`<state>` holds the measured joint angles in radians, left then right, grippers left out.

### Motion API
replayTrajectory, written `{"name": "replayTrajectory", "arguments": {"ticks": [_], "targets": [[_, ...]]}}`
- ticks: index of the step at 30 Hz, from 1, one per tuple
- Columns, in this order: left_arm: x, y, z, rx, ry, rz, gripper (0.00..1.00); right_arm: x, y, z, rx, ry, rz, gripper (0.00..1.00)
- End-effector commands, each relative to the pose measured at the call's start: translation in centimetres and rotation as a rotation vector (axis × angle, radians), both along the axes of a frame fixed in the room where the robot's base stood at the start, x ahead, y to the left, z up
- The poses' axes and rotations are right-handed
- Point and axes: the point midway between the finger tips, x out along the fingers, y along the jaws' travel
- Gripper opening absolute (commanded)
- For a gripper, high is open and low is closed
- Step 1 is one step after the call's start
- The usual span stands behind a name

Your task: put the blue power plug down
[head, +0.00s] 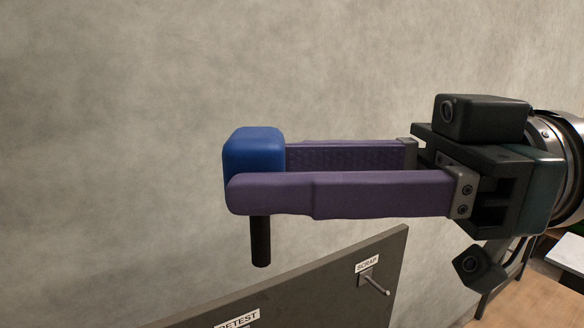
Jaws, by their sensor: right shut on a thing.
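The blue power plug (254,148) is a rounded blue block with a black cylindrical stem hanging straight down below it. My right gripper (255,178) comes in from the right, with long purple fingers shut on the plug. The near finger hides the plug's lower middle. The plug is held in the air, upright, above and in front of a dark board. My left gripper is not in view.
The dark grey board (340,285) at the bottom carries a RETEST label (238,319) and a SCRAP label (367,264) with a metal peg (376,285) below it. A plain grey wall stands behind. A wooden surface (530,300) shows at lower right.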

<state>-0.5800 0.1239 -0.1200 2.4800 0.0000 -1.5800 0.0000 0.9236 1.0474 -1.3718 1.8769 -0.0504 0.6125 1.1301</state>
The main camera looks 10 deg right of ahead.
Motion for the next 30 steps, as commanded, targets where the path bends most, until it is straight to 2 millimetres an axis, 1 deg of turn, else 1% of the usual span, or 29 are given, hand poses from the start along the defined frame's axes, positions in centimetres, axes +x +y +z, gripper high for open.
{"name": "replayTrajectory", "arguments": {"ticks": [1, 3, 8, 11, 14, 24, 30], "targets": [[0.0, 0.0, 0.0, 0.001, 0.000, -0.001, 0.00, 0.3, 0.8, 0.2, 0.003, -0.006, 0.046, 0.00], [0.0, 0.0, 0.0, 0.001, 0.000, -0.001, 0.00, 0.3, 1.5, 0.2, 0.000, -0.001, 0.098, 0.00], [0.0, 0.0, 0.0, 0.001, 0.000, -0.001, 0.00, 0.5, 2.3, 0.3, 0.001, 0.001, 0.165, 0.00], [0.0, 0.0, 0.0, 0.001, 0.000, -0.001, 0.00, 0.5, 2.4, 0.3, 0.001, 0.001, 0.196, 0.00], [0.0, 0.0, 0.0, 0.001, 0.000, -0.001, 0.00, 0.5, 2.2, 0.3, -0.001, 0.000, 0.243, 0.00], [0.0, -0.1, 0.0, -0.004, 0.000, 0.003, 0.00, 0.0, 0.5, 0.3, 0.000, 0.003, 0.495, 0.00], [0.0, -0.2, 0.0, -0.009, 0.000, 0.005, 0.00, -0.2, 0.0, 0.3, 0.001, 0.003, 0.568, 0.00]]}}
